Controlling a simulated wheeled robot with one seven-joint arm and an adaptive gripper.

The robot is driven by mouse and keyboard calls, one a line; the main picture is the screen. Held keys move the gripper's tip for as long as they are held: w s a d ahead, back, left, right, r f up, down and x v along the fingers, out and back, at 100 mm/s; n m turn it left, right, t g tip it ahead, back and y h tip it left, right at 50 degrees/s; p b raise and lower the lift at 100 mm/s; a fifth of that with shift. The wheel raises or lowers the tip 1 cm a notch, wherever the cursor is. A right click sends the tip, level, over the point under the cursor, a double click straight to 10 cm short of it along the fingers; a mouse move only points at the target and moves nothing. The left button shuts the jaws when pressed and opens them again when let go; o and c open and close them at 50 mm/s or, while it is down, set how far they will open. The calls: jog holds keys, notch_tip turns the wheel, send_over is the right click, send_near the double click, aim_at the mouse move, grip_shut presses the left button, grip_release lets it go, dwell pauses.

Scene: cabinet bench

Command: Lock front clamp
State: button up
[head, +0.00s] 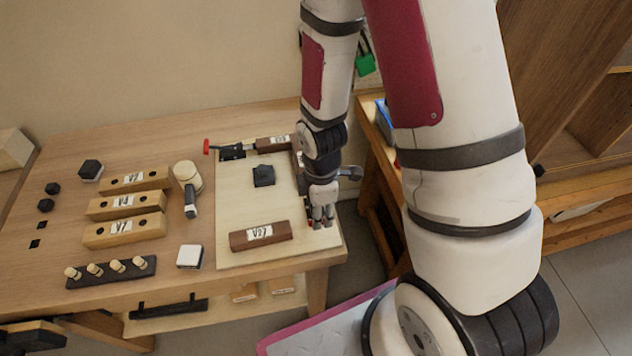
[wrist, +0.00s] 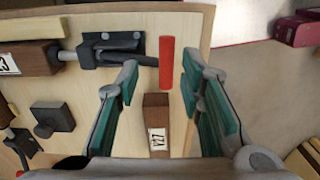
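A toggle clamp with a dark metal body (wrist: 112,48) and a red handle (wrist: 166,66) is mounted near the board's edge in the wrist view. Its rod points left to a brown labelled block (wrist: 28,58), and seems to meet it. My gripper (wrist: 160,62) is open, with the red handle between its two green-padded fingertips and no visible contact. I cannot tell the height gap.
Another red-handled clamp (head: 231,152) is at the board's back. A black block (head: 264,176) stands mid-board. Wooden blocks (head: 125,204) lie left.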

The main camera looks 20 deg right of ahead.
jog(key=shift+s+r+p, duration=0.15)
jog(key=shift+r+p, duration=1.3)
jog(key=shift+r, duration=1.8)
notch_tip(320, 180, up, 18)
jog(key=d+m+t+b, duration=0.2)
jog(key=m+t, duration=0.1)
jog(key=m, duration=0.4)
jog(key=s+r+m+t+b, duration=0.1)
jog(key=s+r+m+t, duration=0.1)
jog(key=s+r+m, duration=0.6)
notch_tip(320, 180, up, 3)
jog(key=shift+s+a+r+m+t, duration=0.2)
jog(key=shift+s+a+m+t, duration=0.15)
jog(key=shift+s, duration=0.45)
